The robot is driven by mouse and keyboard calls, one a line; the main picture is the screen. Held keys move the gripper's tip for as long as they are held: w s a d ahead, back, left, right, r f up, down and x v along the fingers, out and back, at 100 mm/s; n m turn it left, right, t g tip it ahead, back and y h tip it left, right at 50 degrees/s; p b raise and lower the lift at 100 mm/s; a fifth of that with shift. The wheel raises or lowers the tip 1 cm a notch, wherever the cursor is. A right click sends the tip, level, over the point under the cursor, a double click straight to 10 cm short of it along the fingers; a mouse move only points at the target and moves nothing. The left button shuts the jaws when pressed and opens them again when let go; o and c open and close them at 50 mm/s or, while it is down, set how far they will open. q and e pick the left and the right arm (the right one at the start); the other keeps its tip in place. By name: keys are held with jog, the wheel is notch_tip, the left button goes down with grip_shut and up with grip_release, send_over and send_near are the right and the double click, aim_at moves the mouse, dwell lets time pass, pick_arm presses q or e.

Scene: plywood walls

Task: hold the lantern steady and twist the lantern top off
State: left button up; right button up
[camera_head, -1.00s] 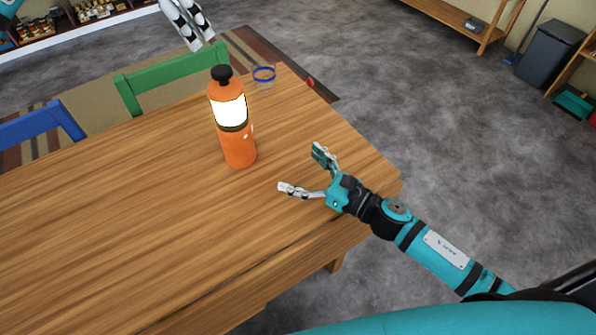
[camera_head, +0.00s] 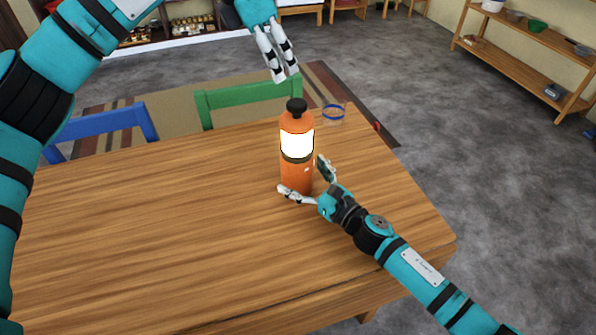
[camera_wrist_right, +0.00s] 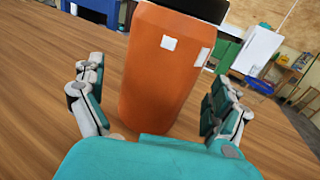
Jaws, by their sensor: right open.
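The orange lantern (camera_head: 296,174) stands upright on the wooden table, with a bright white glowing band and a black knob top (camera_head: 297,106). My right gripper (camera_head: 304,181) is open around the lower body of the lantern, with one finger on each side. In the right wrist view the orange body (camera_wrist_right: 160,75) stands between the spread fingers, with gaps on both sides; the lantern's top is out of that view. My left gripper (camera_head: 286,78) hangs above and just left of the black top, pointing down and apart from it. Its two fingers look close together, with no object visible between them.
A clear glass with a blue rim (camera_head: 333,113) stands behind the lantern on the table (camera_head: 150,230). Green (camera_head: 245,97) and blue (camera_head: 100,130) chairs stand at the far side. The table's left part is clear.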

aim_at(296, 131)
jog(key=shift+x, duration=1.1)
jog(key=c, duration=1.6)
pick_arm(q)
jog(key=o, duration=0.3)
jog(key=shift+f, duration=0.15)
pick_arm(e)
jog(key=shift+c, duration=0.3)
pick_arm(q)
jog(key=o, duration=0.9)
jog(key=f+n, duration=0.1)
jog(key=s+f+n+t, duration=0.1)
jog(key=f+n, duration=0.1)
jog(key=s+d+f+n+y, duration=0.1)
jog(key=n, duration=0.1)
jog(key=shift+f+t, duration=0.3)
jog(key=shift+f, duration=0.1)
jog(key=shift+n+t, duration=0.3)
jog(key=shift+n, duration=0.6)
jog(key=x, duration=0.8)
jog(key=s+x, duration=0.1)
jog(key=x, duration=0.3)
jog(key=shift+w+f, duration=0.15)
jog(key=shift+f, duration=0.3)
